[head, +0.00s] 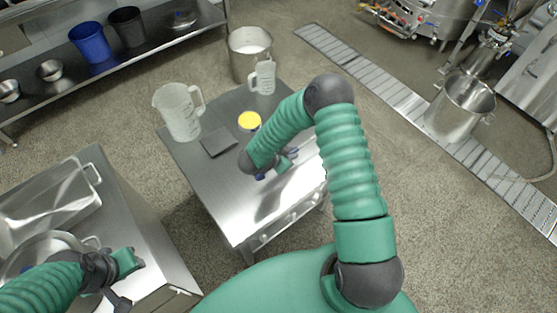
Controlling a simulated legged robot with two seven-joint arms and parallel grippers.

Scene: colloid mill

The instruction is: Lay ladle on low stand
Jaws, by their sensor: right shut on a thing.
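A low steel table (226,200) stands in the middle of the head view, with a flat dark grey square (218,142) on its top. I cannot tell which of these is the low stand. My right gripper (284,166) is over the right part of this table, partly hidden by my own arm. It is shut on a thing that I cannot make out. No ladle shows clearly. My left gripper (124,278) is at lower left beside a steel pot (50,243); I cannot tell whether its fingers are open or shut.
On the table stand a clear measuring jug (179,112), a smaller jug (262,79) and a yellow-topped container (249,121). A steel pot (250,52) stands behind. At left are a steel pan (50,205) and a shelf (130,58) with buckets. The table's front left is clear.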

